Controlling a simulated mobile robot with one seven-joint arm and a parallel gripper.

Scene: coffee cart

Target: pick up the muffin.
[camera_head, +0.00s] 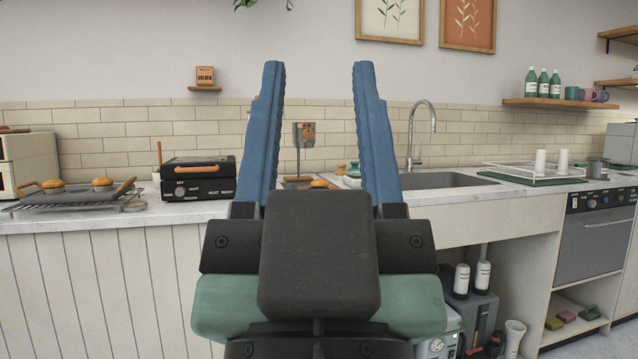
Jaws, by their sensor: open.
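My gripper (317,66) is open and empty, with its two blue fingers pointing up and wide apart in the middle of the view. Through the gap, a small round orange-brown top like a muffin (319,183) shows on the counter, well beyond the fingers. Its lower part is hard to make out, and other items stand close around it. Two more muffin-like golden tops, a left one (53,184) and a right one (102,182), sit on a dark tray (75,197) at the far left. The frame does not show which one is meant.
A black grill box (198,188) stands on the counter (180,210) left of my gripper. A sink (440,181) with a tall tap (420,130) is to the right. A white rack with cups (540,163) stands further right. The counter's front edge lies across the view.

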